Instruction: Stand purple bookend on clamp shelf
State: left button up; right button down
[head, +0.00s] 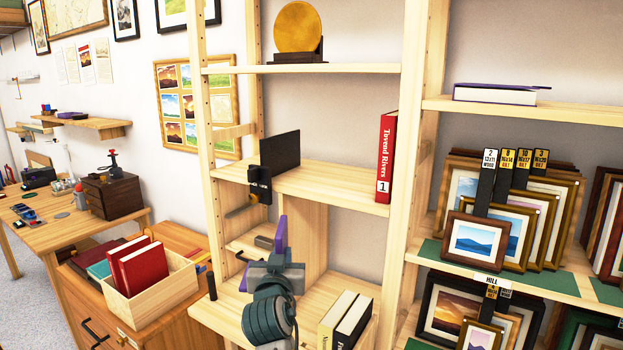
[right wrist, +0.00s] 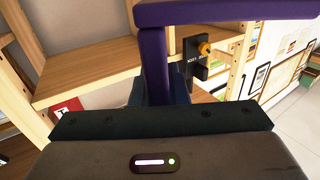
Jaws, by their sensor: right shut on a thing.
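The purple bookend (head: 280,238) is held upright by my right gripper (head: 276,262), in front of the middle bay and below the clamp shelf. In the right wrist view the bookend (right wrist: 156,60) rises from between the jaws, with a purple plate across its top. The clamp shelf (head: 335,195) is a pale wood board with a black clamp (head: 260,186) on its front left edge. The clamp also shows in the right wrist view (right wrist: 194,58), with an orange knob. My left gripper is in neither view.
A black bookend (head: 280,150) stands at the shelf's left and a red book (head: 386,158) at its right, with bare board between. Two books (head: 345,319) stand on the lower board. A wooden upright (head: 407,150) bounds the bay on the right.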

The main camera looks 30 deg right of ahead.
pick_arm(q)
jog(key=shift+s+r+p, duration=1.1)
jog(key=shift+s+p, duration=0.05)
jog(key=shift+p, duration=0.1)
pick_arm(e)
jog(key=s+d+r+m+g+h, duration=0.1)
jog(key=d+r+m+g+h, duration=0.2)
jog(key=r, duration=0.6)
jog(key=s+d+r+m+g+h, duration=0.2)
jog(key=d+r+g+h, duration=0.1)
jog(key=r, duration=0.6)
jog(key=shift+r+m+g, duration=0.3)
jog(key=shift+m+g, duration=0.1)
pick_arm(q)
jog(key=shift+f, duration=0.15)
pick_arm(e)
jog(key=shift+w, duration=0.1)
jog(key=shift+d, duration=0.1)
